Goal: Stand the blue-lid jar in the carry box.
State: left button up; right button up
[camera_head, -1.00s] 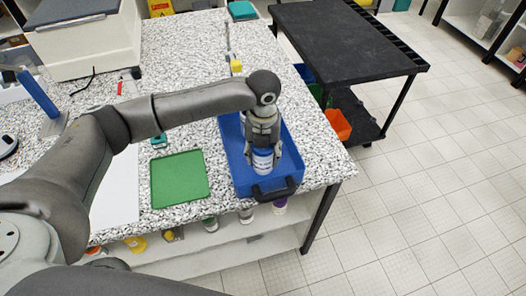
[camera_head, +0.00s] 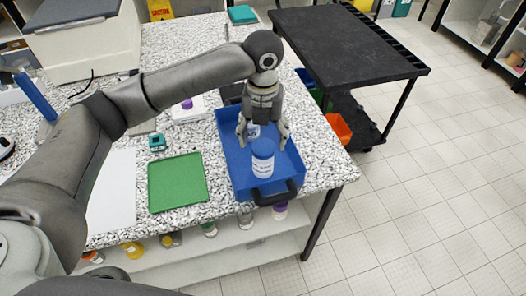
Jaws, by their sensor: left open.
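The blue-lid jar (camera_head: 263,160), white-labelled, stands upright in the blue carry box (camera_head: 229,165), near its front end by the dark handle. A second small white-and-blue item (camera_head: 253,131) shows behind it in the box, partly hidden by my gripper; I cannot tell its full shape. My left gripper (camera_head: 264,138) is open, pointing down over the box. Its fingers are spread just behind and above the jar's lid, and it holds nothing. My right gripper is not in view.
A green tray (camera_head: 178,183) lies left of the box on the speckled bench. A purple-topped item (camera_head: 187,104) and a small teal device (camera_head: 157,142) stand farther back. A black cart (camera_head: 345,45) stands to the right. Several jars sit on the shelf below.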

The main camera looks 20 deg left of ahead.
pick_arm(q)
jog(key=shift+r, duration=2.15)
jog(key=shift+f, duration=0.1)
